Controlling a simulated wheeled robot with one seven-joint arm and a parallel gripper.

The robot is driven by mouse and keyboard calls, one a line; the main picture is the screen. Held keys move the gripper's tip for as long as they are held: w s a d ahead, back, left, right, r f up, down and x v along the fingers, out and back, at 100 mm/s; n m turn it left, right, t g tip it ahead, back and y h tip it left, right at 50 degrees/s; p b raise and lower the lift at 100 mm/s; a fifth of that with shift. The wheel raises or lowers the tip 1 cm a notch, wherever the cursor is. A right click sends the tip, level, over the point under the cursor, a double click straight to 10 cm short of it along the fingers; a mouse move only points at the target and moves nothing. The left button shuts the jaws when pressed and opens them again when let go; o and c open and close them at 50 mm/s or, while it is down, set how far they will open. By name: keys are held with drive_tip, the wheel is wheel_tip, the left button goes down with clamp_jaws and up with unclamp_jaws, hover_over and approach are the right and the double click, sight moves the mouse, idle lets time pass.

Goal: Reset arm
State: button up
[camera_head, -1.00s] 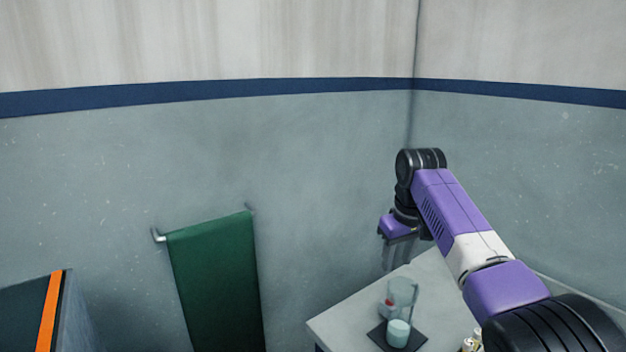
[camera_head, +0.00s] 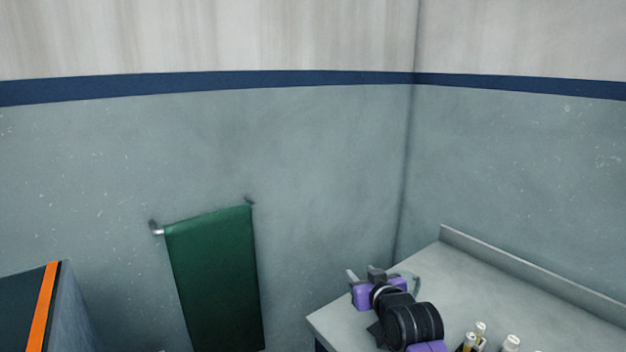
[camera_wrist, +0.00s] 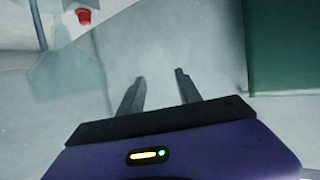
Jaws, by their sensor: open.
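My gripper (camera_head: 363,273) is low over the near left corner of the grey counter in the head view. Its jaws are apart, with nothing between them. In the wrist view the two dark fingers (camera_wrist: 159,78) point away from the purple palm over an empty gap. A piece of a clear glass (camera_head: 415,283) shows just right of the gripper.
The grey counter (camera_head: 480,285) has a low back edge, with several small bottles (camera_head: 474,339) at the front. A green cloth (camera_head: 215,280) hangs on the wall, also at right in the wrist view (camera_wrist: 285,45). A red object (camera_wrist: 84,16) shows upper left there. An orange-striped box (camera_head: 45,305) stands left.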

drive_tip(key=s+d+f+m+h+b, duration=0.1)
drive_tip(key=s+f, duration=0.3)
drive_tip(key=s, duration=1.6)
drive_tip(key=s+d+f+h+b, duration=0.1)
drive_tip(key=s+d+f+b, duration=0.3)
drive_tip(key=s, duration=1.7)
drive_tip(key=s+d+f+m+b, duration=0.1)
drive_tip(key=s+d+f+b, duration=0.1)
drive_tip(key=s, duration=1.8)
drive_tip(key=shift+s+d+f+m+t+h, duration=0.3)
drive_tip(key=shift+d+f+t+h, duration=0.15)
drive_tip(key=shift+f, duration=0.5)
